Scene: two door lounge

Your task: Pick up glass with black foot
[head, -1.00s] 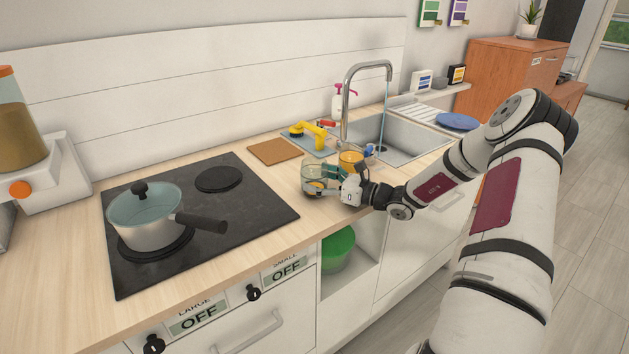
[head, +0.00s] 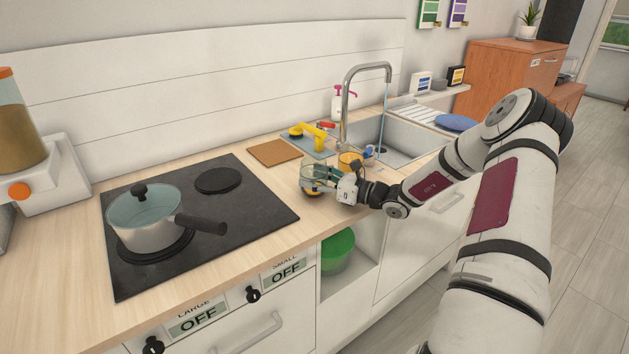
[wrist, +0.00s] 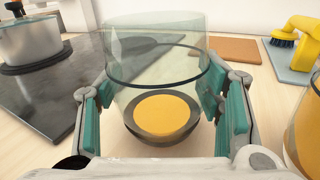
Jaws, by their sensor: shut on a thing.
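The glass is clear with a faint greenish tint (wrist: 155,65) and has a dark, ring-like foot around an orange-yellow disc (wrist: 160,115). In the head view the glass (head: 313,171) is at the counter's front part, right of the hob. My gripper (wrist: 157,105) has its teal pads on both sides of the glass and is shut on it. In the head view the gripper reaches it from the right. The glass looks upright; I cannot tell whether its foot touches the counter.
An amber glass (head: 349,162) stands close behind the gripper, right of the held glass. A hob (head: 255,215) with a lidded pot (head: 148,228) is to the left. A brown board (head: 274,152), yellow brush (head: 318,132) and sink (head: 400,145) with running tap lie behind.

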